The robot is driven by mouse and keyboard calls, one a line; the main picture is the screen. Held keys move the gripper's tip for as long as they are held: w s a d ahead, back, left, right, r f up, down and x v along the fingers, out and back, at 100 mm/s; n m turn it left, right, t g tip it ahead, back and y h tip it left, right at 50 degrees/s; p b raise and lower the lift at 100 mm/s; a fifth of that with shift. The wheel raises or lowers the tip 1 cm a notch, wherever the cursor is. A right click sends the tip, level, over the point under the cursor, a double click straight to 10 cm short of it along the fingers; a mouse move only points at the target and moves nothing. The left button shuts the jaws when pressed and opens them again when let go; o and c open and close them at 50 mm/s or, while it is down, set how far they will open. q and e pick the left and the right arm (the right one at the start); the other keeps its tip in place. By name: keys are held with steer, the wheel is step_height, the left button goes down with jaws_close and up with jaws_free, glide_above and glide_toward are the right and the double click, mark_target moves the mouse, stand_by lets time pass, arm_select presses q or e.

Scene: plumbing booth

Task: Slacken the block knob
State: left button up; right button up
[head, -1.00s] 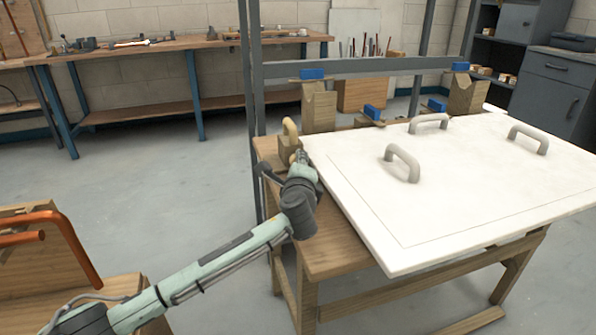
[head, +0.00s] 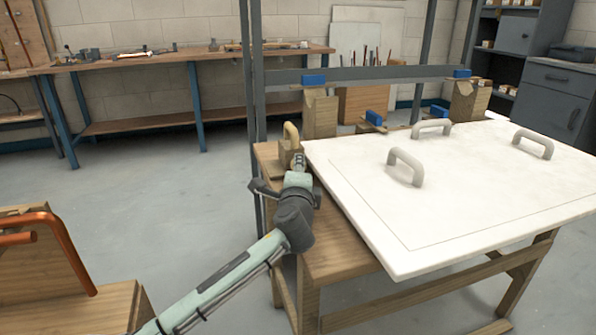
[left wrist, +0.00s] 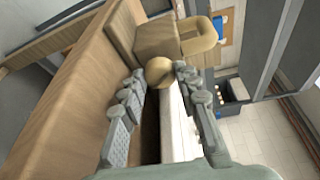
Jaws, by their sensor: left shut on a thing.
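The block (head: 285,158) is wooden, with a tan loop handle (head: 291,134) on top, and stands at the left end of the wooden bench beside the white panel. In the left wrist view the block (left wrist: 158,38) is at the top, with its round tan block knob (left wrist: 159,72) facing me. My left gripper (left wrist: 161,75) is shut on the knob, one finger on each side. In the head view the left gripper (head: 299,162) is at the block's near side and hides the knob. My right gripper is in neither view.
The white panel (head: 450,200) with several grey loop handles covers most of the bench (head: 333,245), close to the right of my left gripper. A grey metal upright (head: 248,110) stands behind the block. Orange pipe (head: 65,245) is at lower left. The floor between is clear.

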arm_select(q)
steer(key=o, duration=1.2)
steer(key=shift+c, duration=0.2)
